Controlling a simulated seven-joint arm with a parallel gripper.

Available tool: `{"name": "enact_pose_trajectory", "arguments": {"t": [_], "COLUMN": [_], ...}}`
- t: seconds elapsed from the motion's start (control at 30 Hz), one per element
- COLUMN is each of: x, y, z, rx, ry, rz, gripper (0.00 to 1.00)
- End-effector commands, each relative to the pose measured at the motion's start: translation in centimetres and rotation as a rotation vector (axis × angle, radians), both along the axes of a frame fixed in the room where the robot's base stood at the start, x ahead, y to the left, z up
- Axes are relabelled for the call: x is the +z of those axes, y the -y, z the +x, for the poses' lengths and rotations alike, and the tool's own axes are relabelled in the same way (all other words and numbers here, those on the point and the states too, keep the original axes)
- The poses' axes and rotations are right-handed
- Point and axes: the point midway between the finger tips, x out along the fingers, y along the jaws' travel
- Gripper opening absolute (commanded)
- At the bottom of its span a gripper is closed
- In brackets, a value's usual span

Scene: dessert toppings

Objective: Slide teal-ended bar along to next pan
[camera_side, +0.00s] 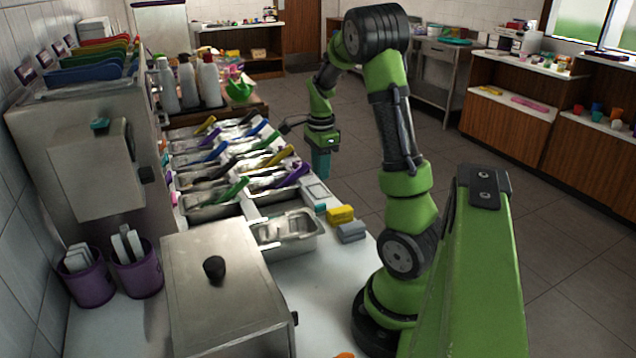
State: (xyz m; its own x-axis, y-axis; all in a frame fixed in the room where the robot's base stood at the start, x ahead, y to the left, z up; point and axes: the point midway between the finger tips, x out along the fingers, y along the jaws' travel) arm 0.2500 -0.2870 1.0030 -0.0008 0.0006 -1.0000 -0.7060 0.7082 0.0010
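My gripper (321,150) is at the end of the green arm, low over the right edge of the pan rows. A teal upright block (321,165) shows directly below the wrist; I cannot tell whether it is held or part of the gripper. The fingers are too small and dark to read. The metal topping pans (285,229) stand in rows on the counter, most with coloured-handled scoops in them. A small teal piece (320,208) lies at the counter's right edge, beside the front pans. I cannot make out a whole teal-ended bar.
A yellow block (341,214) and a grey block (351,232) lie right of the empty front pan. A steel lidded box (222,290) stands in front. Some white counter is bare at front right.

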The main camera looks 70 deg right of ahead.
Motion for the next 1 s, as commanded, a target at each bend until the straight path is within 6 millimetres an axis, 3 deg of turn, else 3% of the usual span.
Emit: {"name": "enact_pose_trajectory", "arguments": {"t": [0.3, 0.5, 0.93, 1.0], "x": [-6.9, -9.6, -10.5, -10.5], "y": [0.0, 0.0, 0.0, 0.0], "z": [-0.1, -0.1, 0.0, 0.0], "rx": [-0.001, 0.001, 0.001, 0.001], "ry": [-0.004, -0.001, 0.001, 0.001], "rz": [0.004, 0.001, -0.001, -0.001], "gripper": [0.24, 0.24, 0.24, 0.13]}}
